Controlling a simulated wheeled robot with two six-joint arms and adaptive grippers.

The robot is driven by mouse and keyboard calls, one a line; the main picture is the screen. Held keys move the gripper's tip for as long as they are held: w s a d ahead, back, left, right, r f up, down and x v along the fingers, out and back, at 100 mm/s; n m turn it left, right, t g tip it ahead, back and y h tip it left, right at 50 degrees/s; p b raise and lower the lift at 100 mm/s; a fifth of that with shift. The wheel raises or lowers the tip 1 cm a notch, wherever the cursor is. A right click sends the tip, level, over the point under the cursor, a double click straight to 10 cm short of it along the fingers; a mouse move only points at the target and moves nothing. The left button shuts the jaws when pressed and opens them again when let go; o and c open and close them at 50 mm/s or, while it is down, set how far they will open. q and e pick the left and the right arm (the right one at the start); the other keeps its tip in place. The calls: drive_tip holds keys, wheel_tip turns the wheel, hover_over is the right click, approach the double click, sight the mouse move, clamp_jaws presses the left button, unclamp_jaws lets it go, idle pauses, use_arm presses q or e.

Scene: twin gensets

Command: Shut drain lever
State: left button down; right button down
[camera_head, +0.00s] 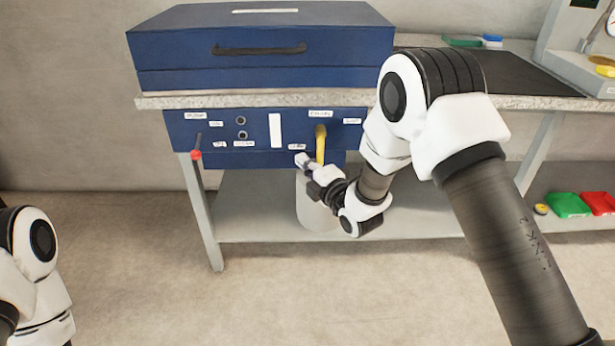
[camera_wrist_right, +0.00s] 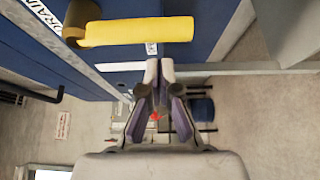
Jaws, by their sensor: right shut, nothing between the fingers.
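The yellow drain lever (camera_head: 320,147) hangs straight down from its pivot on the blue panel (camera_head: 262,152) under the bench top. In the right wrist view the lever (camera_wrist_right: 140,32) lies across the top, with part of a DRAIN label beside its pivot. My right gripper (camera_head: 302,160) is shut and empty, just left of the lever's lower end in the head view. In the right wrist view its fingertips (camera_wrist_right: 160,66) are together, close to the lever's side; whether they touch it I cannot tell. Only part of my left arm shows, without its gripper.
A red-tipped lever (camera_head: 196,154) hangs at the panel's left. A large blue case (camera_head: 260,50) sits on the bench. A pale container (camera_head: 312,205) stands below the panel on the lower shelf (camera_head: 265,225). Green (camera_head: 567,205) and red boxes (camera_head: 598,203) lie at right. The front floor is clear.

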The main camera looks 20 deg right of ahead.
drive_tip(key=d, duration=0.2)
drive_tip(key=shift+s+d, duration=0.15)
drive_tip(key=shift+d, duration=0.15)
drive_tip(key=shift+s+d+n, duration=0.1)
drive_tip(key=shift+n, duration=0.2)
